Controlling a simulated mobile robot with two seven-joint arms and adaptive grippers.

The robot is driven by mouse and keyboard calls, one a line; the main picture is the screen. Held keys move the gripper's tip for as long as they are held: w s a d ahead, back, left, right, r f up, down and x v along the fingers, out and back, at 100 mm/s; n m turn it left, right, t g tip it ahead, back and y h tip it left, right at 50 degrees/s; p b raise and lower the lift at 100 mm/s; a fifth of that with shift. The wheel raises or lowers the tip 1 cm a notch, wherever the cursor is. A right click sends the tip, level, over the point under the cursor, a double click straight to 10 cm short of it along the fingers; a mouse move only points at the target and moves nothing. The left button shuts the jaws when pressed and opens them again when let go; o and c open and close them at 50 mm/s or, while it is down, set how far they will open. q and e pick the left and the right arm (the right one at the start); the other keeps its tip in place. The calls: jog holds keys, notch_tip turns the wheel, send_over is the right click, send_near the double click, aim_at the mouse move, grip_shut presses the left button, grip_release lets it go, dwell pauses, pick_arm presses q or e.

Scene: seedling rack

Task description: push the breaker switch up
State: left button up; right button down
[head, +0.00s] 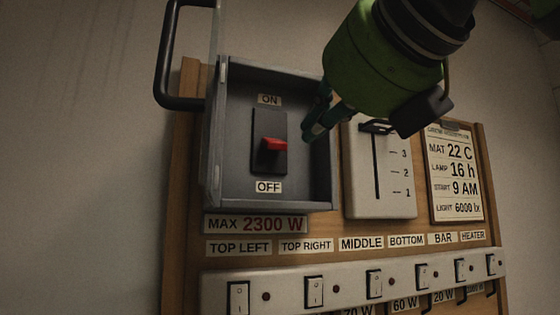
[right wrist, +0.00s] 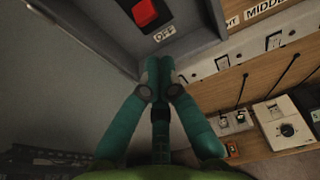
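The breaker switch is a red lever (head: 272,145) on a black plate inside an open grey box (head: 322,190). The ON label is above it and the OFF label below. The lever juts out near the middle of the plate, slightly toward OFF. It also shows at the top of the right wrist view (right wrist: 146,12). My right gripper (head: 312,130) is at the box's right side, right of the lever and apart from it. Its teal fingertips (right wrist: 160,64) are together with nothing visible between them, just below the box edge in the wrist view. My left gripper is not in view.
The box door with a black handle (head: 180,62) stands open at the left. A white slider panel (head: 395,205) is right of the box, partly behind my right arm. A white strip of small switches (head: 340,290) runs below. A notice board (head: 455,175) hangs at right.

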aim_at(274, 144)
jog(key=p+x, duration=0.3)
jog(key=x, duration=0.6)
jog(key=shift+d+r, duration=0.1)
jog(key=shift+w+p, duration=0.25)
jog(key=shift+p, duration=0.05)
jog(key=shift+w+a, duration=0.2)
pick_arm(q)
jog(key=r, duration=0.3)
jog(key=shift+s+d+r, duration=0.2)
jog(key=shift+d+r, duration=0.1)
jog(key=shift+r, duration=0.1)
